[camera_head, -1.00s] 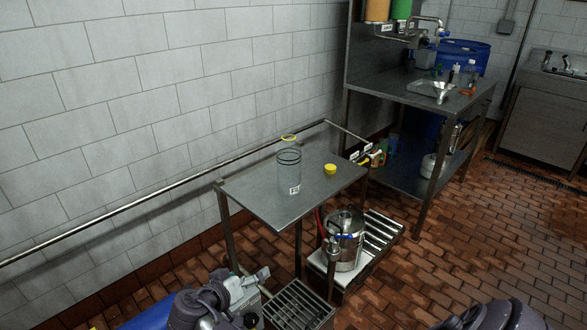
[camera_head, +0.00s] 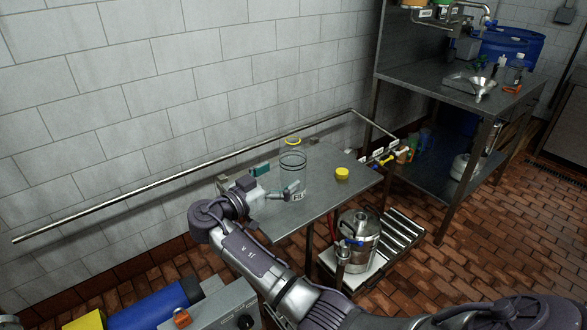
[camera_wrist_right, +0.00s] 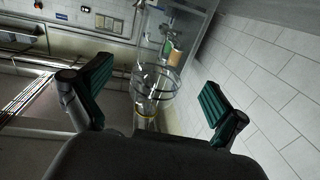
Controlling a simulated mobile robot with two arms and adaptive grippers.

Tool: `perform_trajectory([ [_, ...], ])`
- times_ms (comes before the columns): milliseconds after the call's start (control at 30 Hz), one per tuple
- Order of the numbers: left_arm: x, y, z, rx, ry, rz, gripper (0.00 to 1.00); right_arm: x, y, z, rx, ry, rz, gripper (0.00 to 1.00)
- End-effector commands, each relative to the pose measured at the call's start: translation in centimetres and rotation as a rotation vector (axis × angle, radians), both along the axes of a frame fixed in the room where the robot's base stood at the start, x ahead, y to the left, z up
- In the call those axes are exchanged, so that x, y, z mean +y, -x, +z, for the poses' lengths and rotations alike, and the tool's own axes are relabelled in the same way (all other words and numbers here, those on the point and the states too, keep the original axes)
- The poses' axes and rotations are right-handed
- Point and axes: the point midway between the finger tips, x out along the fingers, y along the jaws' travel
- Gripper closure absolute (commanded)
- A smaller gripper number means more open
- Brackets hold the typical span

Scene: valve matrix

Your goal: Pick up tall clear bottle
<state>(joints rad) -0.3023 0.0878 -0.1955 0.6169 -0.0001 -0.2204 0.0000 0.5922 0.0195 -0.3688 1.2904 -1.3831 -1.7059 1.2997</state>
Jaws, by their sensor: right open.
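The tall clear bottle (camera_head: 293,178) stands upright on the metal table (camera_head: 318,203), with dark rings around its upper part and a pale label low on it. My right gripper (camera_head: 281,181) is open at the bottle's left side. In the right wrist view, the bottle (camera_wrist_right: 157,84) appears between the spread green-padded fingers of my right gripper (camera_wrist_right: 156,92), with none visibly pressed against it. My left gripper is not in view.
A yellow lid (camera_head: 342,174) lies on the table, right of the bottle. A metal rail (camera_head: 190,165) runs along the tiled wall behind. A steel pot (camera_head: 358,236) stands below the table's right side. A steel workbench (camera_head: 445,90) stands at the back right.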

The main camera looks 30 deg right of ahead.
Motion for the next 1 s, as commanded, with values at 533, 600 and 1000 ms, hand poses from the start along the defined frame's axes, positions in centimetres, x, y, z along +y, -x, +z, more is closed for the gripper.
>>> perform_trajectory([
  [533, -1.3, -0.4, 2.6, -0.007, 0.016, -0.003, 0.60, -5.2, -1.3, 0.1, 0.000, -0.002, 0.001, 0.02],
  [600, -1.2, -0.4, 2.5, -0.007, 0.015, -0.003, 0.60, -5.2, -1.3, 0.1, 0.000, -0.002, 0.001, 0.02],
  [1000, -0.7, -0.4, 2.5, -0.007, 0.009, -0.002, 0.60, -5.1, -1.3, 0.1, 0.001, -0.001, 0.001, 0.57],
])
